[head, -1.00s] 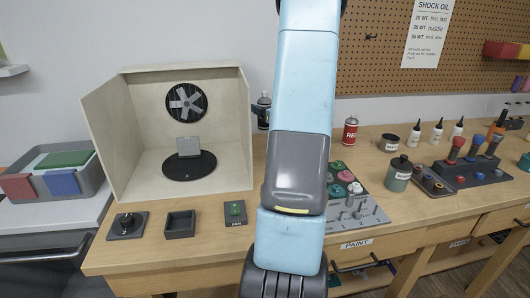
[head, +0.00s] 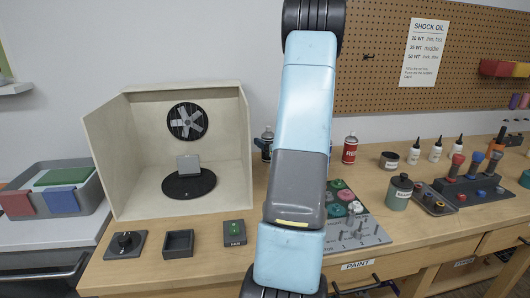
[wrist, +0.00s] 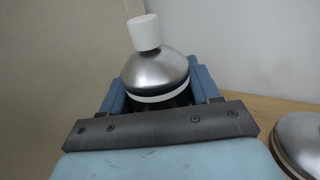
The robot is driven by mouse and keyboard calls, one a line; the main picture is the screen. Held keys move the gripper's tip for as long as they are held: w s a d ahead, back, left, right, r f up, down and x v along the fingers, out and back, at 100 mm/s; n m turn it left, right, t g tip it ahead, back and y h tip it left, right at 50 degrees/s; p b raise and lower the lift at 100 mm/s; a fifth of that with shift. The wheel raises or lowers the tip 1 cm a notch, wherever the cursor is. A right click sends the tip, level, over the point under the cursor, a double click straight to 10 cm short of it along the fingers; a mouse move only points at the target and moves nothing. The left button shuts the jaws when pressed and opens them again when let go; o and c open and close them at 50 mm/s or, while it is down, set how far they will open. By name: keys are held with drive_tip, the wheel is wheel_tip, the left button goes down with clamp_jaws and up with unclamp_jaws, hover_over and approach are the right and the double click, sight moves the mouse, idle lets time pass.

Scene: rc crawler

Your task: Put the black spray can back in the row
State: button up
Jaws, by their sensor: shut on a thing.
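The black spray can (head: 267,153) shows in the head view just left of my arm, upright beside the booth's right wall. In the wrist view the can (wrist: 157,72) has a silver dome, a white nozzle and a white ring, with a sliver of dark body below. My gripper (wrist: 158,91) is shut around it, a blue finger on each side. In the head view only a small blue part of my gripper (head: 259,143) shows at the can. The can's base is hard to make out, so I cannot tell whether it touches the bench.
A red-labelled can (head: 350,149) stands right of my arm, with another can (head: 330,150) mostly hidden behind the arm. A silver can top (wrist: 300,140) is close at right in the wrist view. The spray booth (head: 118,165) stands left. Jars and bottles fill the right.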

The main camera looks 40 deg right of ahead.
drive_tip(key=shift+f, duration=1.9)
drive_tip(key=o, duration=1.2)
drive_tip(key=shift+f, duration=0.1)
drive_tip(key=shift+c, duration=0.2)
drive_tip(key=s, duration=0.8)
drive_tip(key=s+a, duration=0.1)
drive_tip(key=s, duration=0.3)
